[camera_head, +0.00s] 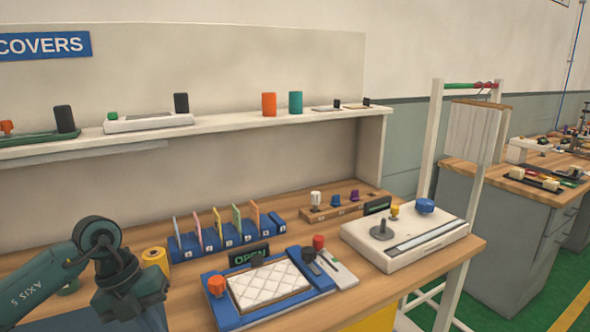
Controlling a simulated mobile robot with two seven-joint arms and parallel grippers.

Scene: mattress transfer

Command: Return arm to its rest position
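My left arm comes in from the lower left, dark green with "AXIS 5" lettering on a link. Its wrist bends down, and the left gripper (138,302) is at the lower left, left of the blue tray. Its fingertips are not clearly visible, so I cannot tell whether it is open or shut, or if it holds anything. My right gripper is not in view. The blue tray (218,312) carries a white quilted pad (268,284), with a red-orange knob at its left corner. A small sign reading "OPEN" (249,255) stands behind the pad.
A yellow spool (155,258) stands close behind my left wrist. A blue rack (190,246) holds several coloured cards. A white machine (404,240) with knobs sits at right on the wooden table (465,250). A shelf (230,123) runs above, and a white rack (435,140) stands beyond.

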